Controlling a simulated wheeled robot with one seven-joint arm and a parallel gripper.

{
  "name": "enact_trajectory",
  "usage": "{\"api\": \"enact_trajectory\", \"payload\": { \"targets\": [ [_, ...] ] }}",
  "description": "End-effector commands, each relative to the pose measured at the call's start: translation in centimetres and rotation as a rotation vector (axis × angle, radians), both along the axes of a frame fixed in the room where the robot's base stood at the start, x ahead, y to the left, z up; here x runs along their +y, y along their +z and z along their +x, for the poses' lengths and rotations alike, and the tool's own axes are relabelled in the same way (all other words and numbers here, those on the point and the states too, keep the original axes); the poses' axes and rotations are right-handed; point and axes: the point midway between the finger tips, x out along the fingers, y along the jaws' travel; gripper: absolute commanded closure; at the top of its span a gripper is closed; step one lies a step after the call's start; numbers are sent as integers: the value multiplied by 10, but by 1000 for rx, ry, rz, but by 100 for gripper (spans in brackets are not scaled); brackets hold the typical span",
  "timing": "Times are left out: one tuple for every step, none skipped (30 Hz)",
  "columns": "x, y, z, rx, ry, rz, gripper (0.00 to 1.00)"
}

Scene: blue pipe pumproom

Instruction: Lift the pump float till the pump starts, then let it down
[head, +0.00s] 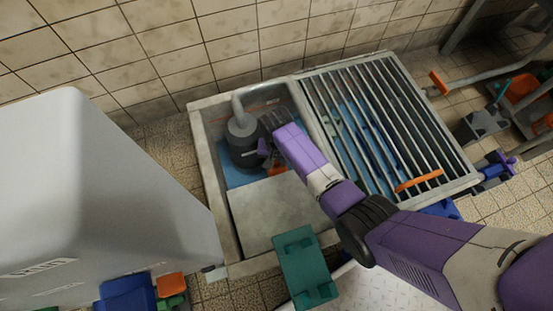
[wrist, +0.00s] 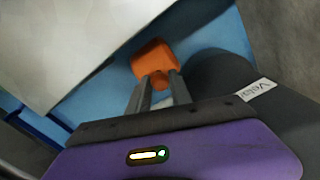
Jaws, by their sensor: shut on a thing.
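The pump (head: 243,143) is a dark grey cylinder with a light grey pipe on top, standing in the open left part of a concrete sump. The orange float (head: 277,171) is beside the pump, partly hidden by my arm. In the wrist view the float (wrist: 155,64) is at the fingertips of my gripper (wrist: 159,84), which is shut on its narrow lower part. The pump's dark body (wrist: 228,85) is close on the right there, with a white label. Blue water (wrist: 225,28) shows around the float. I cannot tell whether the pump is running.
A pale slab (head: 275,212) covers the sump's front left part, close to the float. A bar grate (head: 385,130) with an orange handle covers the right part. A large white cabinet (head: 90,190) stands at the left. The tiled wall (head: 210,45) is behind.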

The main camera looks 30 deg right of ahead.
Motion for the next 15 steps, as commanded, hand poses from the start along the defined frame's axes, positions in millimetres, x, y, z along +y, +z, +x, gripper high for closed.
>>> {"api": "enact_trajectory", "payload": {
  "targets": [
    [-2,21,7,-13,-2,-2,100],
    [-2,25,9,-14,-3,-2,100],
    [-3,31,11,-15,-3,-1,100],
    [-3,35,13,-16,-3,-2,100],
    [-3,39,15,-18,-3,-2,100],
    [-3,44,17,-19,-3,-2,100],
    [-4,47,19,-21,-3,-2,100],
    [-4,50,21,-22,-3,-1,100],
    [-4,55,24,-23,-3,-1,100],
    [-5,58,26,-25,-3,-1,100],
    [-5,61,28,-26,-3,-1,100],
    [-5,64,30,-26,-3,-1,100],
    [-5,66,32,-26,-2,-1,100],
    [-5,69,33,-26,-2,-1,100],
    [-6,71,35,-27,-1,0,100]
  ]
}}
